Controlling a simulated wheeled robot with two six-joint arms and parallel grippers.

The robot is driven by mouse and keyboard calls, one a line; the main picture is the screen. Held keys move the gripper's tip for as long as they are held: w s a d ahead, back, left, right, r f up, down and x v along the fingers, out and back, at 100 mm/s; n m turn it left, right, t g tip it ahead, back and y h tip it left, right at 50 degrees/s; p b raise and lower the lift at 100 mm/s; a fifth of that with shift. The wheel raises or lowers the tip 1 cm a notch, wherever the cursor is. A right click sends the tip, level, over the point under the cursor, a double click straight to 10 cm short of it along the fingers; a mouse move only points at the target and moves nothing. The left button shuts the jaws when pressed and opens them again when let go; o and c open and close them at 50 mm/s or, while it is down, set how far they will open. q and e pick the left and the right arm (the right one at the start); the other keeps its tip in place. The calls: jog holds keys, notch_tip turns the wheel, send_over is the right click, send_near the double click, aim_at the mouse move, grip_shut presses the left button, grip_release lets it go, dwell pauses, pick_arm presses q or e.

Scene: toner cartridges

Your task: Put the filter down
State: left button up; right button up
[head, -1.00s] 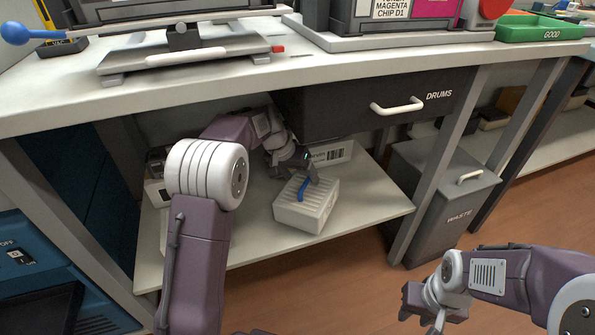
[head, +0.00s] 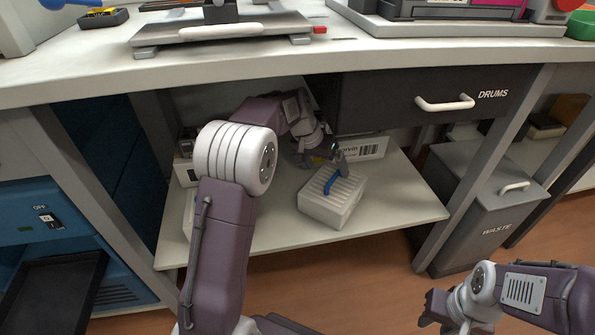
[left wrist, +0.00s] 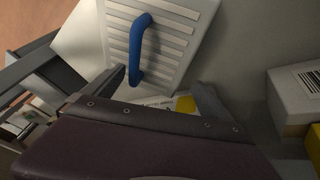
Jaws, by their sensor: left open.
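The filter (head: 345,207) is a pale ribbed block with a blue handle (head: 327,184) on top. It rests on the lower shelf under the bench. In the left wrist view the filter (left wrist: 178,40) and its handle (left wrist: 138,50) lie just beyond my open fingers. My left gripper (head: 322,162) is open beside the handle at the filter's back edge, one finger close to the handle. I cannot tell whether that finger touches it. My right gripper (head: 445,312) hangs at the lower right, away from the shelf, its jaws unclear.
The lower shelf (head: 400,205) has free room right of the filter. The DRUMS drawer (head: 455,98) overhangs the shelf. A grey WASTE bin (head: 480,215) stands to the right. More boxes (head: 186,172) sit at the shelf's left.

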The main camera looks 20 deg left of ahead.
pick_arm(q)
jog(key=v, duration=0.1)
jog(key=p+v, duration=0.1)
jog(key=v, duration=0.1)
jog(key=shift+w+d+r, duration=0.1)
jog(key=shift+r, duration=0.3)
jog(key=s+a+b, duration=0.1)
jog(key=s+a+f+b, duration=0.1)
jog(key=s, duration=0.1)
jog(key=s+a+b, duration=0.2)
jog(key=s+a, duration=0.3)
jog(key=s, duration=0.2)
jog(key=shift+r, duration=0.3)
pick_arm(e)
jog(key=shift+f, duration=0.9)
pick_arm(q)
jog(key=shift+a, duration=0.1)
